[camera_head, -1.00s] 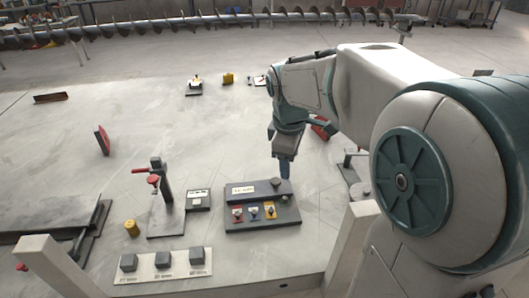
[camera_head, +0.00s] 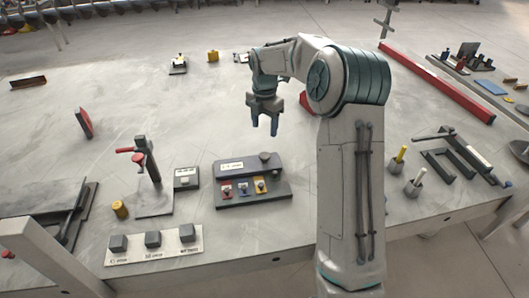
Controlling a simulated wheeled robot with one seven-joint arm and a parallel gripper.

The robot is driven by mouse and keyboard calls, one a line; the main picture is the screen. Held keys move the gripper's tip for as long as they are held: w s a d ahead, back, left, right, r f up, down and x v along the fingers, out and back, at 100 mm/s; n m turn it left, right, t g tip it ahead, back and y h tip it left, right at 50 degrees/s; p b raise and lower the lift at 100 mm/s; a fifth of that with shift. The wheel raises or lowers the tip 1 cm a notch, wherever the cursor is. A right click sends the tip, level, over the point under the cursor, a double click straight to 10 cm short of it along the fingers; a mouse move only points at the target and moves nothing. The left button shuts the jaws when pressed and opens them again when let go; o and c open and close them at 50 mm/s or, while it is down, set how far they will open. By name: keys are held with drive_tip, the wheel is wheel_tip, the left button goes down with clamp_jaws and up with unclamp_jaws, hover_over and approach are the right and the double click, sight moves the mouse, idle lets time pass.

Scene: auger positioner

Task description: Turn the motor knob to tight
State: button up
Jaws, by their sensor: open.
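A dark control panel (camera_head: 222,203) lies on the work table near the middle of the head view. Its front row has a red-plated knob (camera_head: 227,189), a blue-plated knob (camera_head: 244,188) and a yellow-plated knob (camera_head: 260,187). A dark round knob (camera_head: 265,157) stands on its raised back part, right of a white label. The lettering is too small to read, so I cannot tell which is the motor knob. My gripper (camera_head: 264,129) is open and empty, fingers pointing down. It appears above and behind the panel, apart from every knob.
A red-handled clamp (camera_head: 147,165) and a small yellow cylinder (camera_head: 120,209) stand left of the panel. Bare table lies behind the panel.

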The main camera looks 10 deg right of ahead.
sight(264, 155)
wheel_tip(264, 155, down, 12)
drive_tip(key=shift+r+p, duration=0.1)
drive_tip(key=shift+p, duration=0.25)
drive_tip(key=c, duration=1)
